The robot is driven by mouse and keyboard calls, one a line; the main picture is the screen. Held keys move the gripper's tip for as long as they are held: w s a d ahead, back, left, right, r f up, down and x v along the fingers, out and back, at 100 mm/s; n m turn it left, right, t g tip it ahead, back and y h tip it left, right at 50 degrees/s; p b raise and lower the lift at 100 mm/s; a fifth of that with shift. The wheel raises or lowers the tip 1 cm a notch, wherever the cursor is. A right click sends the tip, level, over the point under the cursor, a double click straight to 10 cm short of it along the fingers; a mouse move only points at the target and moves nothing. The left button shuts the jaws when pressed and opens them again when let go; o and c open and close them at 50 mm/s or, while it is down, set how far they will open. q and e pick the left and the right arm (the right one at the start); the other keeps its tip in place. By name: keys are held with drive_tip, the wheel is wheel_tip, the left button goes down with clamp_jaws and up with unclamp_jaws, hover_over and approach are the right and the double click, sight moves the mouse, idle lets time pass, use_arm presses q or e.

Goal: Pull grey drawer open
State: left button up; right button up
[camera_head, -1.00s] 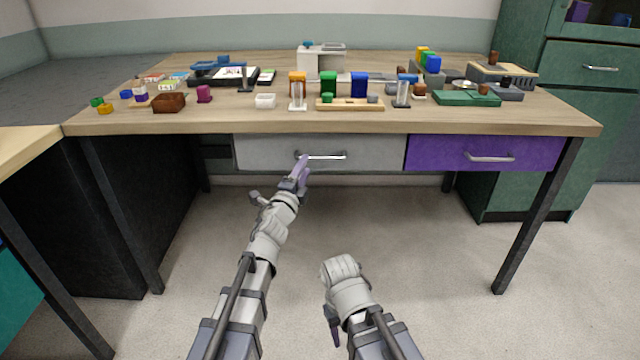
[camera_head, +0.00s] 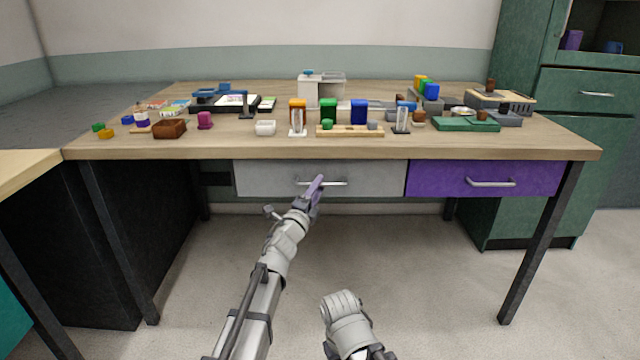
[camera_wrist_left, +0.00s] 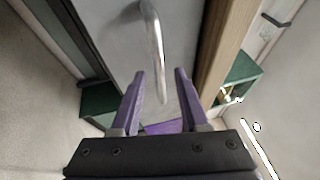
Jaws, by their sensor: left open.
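The grey drawer (camera_head: 375,181) is under the tabletop, its front in line with the purple drawer beside it. Its silver bar handle (camera_head: 335,183) runs sideways across the front. My left gripper (camera_head: 319,182) is open, with its purple fingers at the handle, left of its middle in the head view. In the left wrist view, the handle (camera_wrist_left: 155,45) passes between the two open fingers (camera_wrist_left: 160,75) in the picture; I cannot tell whether they touch it. The grey drawer front (camera_wrist_left: 118,38) fills the space behind. My right arm is folded low; its gripper does not show.
The purple drawer (camera_head: 485,180) is to the right. The wooden tabletop (camera_head: 220,150) carries bottles, blocks and trays. Table legs (camera_head: 540,245) and a green cabinet (camera_head: 525,200) stand at the right. The floor (camera_head: 420,270) below the drawers is clear.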

use_arm(q)
drive_tip(key=shift+x, duration=1)
clamp_jaws()
idle(0.7)
